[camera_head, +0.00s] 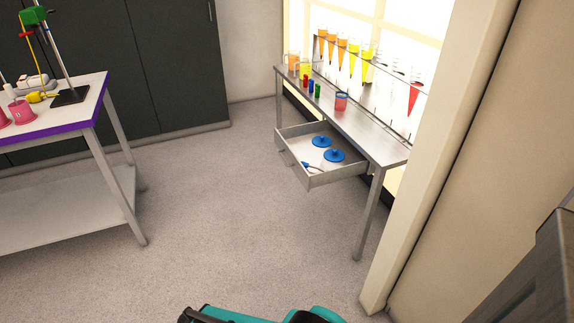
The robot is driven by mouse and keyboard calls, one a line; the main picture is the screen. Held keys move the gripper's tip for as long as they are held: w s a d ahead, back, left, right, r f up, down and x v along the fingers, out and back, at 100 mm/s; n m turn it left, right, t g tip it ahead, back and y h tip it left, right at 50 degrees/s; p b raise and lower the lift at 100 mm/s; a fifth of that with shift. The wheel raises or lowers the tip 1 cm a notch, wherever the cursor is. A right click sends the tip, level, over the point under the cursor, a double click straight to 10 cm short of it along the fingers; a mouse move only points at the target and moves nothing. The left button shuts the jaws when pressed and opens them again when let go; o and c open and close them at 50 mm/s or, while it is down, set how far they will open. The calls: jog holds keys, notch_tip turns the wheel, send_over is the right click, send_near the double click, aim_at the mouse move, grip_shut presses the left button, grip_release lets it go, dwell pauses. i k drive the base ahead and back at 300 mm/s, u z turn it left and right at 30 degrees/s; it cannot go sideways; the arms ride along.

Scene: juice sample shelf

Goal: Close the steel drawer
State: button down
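The steel drawer (317,181) is pulled out from under a narrow steel table (372,142) by the window. Two blue round lids (334,156) and a small blue-handled tool (308,165) lie inside it. The drawer front faces left and toward me, with a handle on its face. My teal arm shows only in part at the bottom edge of the picture, well apart from the drawer. My gripper cannot be made out.
Cups, small coloured tubes and a rack of cone-shaped juice samples (354,60) stand on the steel table. A white table with purple edging (78,124) is at the left. A beige wall post (440,150) stands right of the drawer. Grey floor (215,215) between the tables is clear.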

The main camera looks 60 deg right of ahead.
aim_at(295, 144)
jog(key=z, duration=0.05)
jog(key=i, duration=1)
jog(key=u, duration=0.15)
jog(key=k, duration=0.95)
jog(key=z, duration=0.15)
jog(key=i, duration=0.9)
